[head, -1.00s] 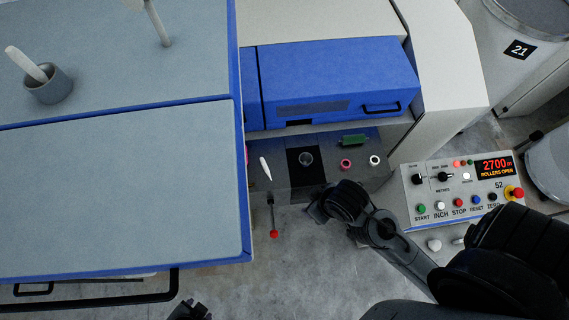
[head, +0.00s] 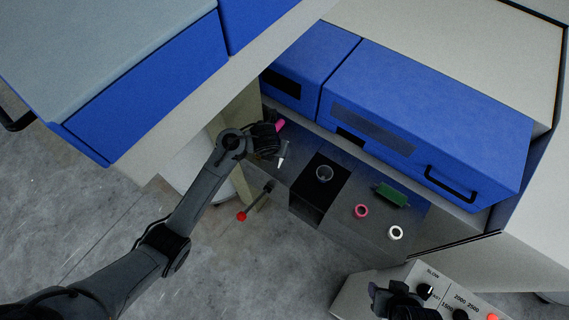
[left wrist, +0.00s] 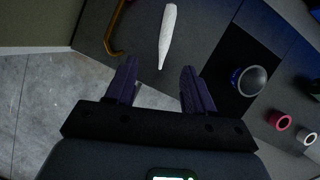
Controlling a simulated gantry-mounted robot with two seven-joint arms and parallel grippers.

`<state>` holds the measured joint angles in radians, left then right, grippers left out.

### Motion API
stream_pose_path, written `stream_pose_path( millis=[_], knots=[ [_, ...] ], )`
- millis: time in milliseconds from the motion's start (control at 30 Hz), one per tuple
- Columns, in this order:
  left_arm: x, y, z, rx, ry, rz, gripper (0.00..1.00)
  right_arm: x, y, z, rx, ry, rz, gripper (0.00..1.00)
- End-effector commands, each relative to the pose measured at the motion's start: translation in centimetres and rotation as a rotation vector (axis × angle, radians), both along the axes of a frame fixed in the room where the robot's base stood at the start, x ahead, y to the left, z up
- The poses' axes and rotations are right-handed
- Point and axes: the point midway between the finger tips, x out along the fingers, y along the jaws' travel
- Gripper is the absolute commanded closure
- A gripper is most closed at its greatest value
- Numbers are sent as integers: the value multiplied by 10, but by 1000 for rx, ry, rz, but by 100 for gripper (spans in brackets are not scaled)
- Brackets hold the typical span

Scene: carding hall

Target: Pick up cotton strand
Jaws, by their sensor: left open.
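The cotton strand is a white tapered piece (left wrist: 168,36) lying on the dark grey machine deck, ahead of my left gripper in the left wrist view. In the head view only part of the strand (head: 282,161) shows beside the gripper. My left gripper (left wrist: 159,68) is open, with nothing between its fingers. The strand's narrow end points back toward the gap between the fingertips. In the head view the left gripper (head: 270,143) hangs over the left end of the deck. My right gripper (head: 400,301) is at the bottom edge, over the control panel; its jaw opening is unclear.
A red-knobbed lever (head: 242,216) projects in front. Blue covers (head: 420,120) overhang behind.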

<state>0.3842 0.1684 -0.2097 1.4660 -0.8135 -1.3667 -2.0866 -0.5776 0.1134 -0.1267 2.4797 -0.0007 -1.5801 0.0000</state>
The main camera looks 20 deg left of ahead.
Motion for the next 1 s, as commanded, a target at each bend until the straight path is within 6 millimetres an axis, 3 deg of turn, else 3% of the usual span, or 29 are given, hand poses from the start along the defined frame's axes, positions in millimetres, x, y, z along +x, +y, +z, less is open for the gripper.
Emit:
stream_pose_path(
  millis=[233,567,800,1000],
  knots=[
    [14,0,-31,1,-2,0,47,1,-2,-14,-1,-2,-6,49],
    [22,0,-50,0,-2,2,47,0,-5,-19,-13,-1,1,49],
    [35,-3,-78,0,-1,2,47,-1,-6,-26,-16,1,2,49],
    [41,-2,-91,0,-3,2,47,-1,-5,-29,-13,2,0,49]
  ],
)
